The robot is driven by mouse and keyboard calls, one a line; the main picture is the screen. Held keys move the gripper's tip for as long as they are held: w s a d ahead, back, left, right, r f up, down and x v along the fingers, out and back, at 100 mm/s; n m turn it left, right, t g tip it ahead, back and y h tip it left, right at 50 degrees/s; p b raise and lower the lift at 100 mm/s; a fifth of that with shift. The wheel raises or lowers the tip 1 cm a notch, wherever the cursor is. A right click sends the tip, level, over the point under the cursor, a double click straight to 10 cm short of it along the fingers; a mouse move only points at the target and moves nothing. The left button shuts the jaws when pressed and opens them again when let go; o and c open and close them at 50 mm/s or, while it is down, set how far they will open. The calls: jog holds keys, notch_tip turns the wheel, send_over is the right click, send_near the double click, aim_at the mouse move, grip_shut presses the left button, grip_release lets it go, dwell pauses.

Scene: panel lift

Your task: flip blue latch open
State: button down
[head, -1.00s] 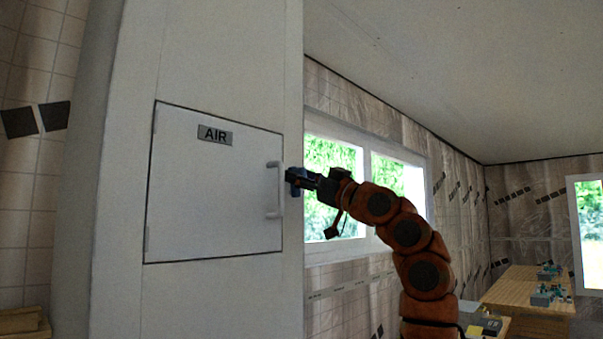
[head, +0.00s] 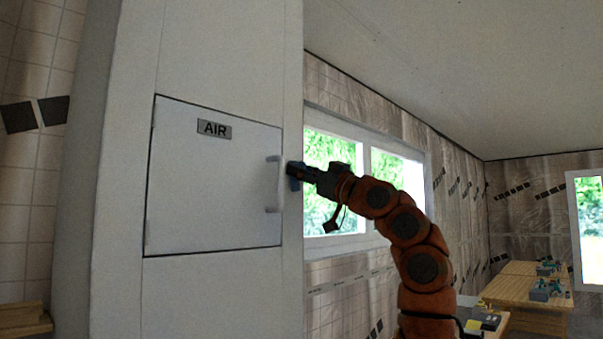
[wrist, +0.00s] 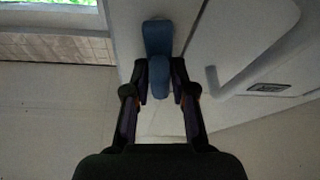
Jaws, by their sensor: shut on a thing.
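The white panel door marked AIR (head: 205,185) is closed flush in the white cabinet, with its pale bar handle (head: 273,184) at its right edge. The blue latch (head: 294,184) sits just right of the handle, at the cabinet's edge, and is partly hidden by my gripper (head: 293,169). In the wrist view, the blue latch (wrist: 157,38) runs down to between the fingertips of my gripper (wrist: 160,76), which is shut on its near end. The handle (wrist: 255,62) shows to the right there.
The cabinet (head: 225,55) is tall and flat. A window (head: 345,165) is in the wall behind my arm. Wooden tables (head: 525,290) with small items stand at the far right, clear of my gripper.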

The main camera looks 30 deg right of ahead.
jog(key=shift+m+b, duration=0.3)
jog(key=shift+b, duration=0.05)
jog(key=shift+d+r+m+t+h+b, duration=0.15)
jog(key=shift+m+t+h+b, duration=0.15)
jog(key=shift+m+h+b, duration=0.5)
jog(key=shift+d+m, duration=0.2)
jog(key=shift+m, duration=0.4)
jog(key=c, duration=1.1)
grip_release()
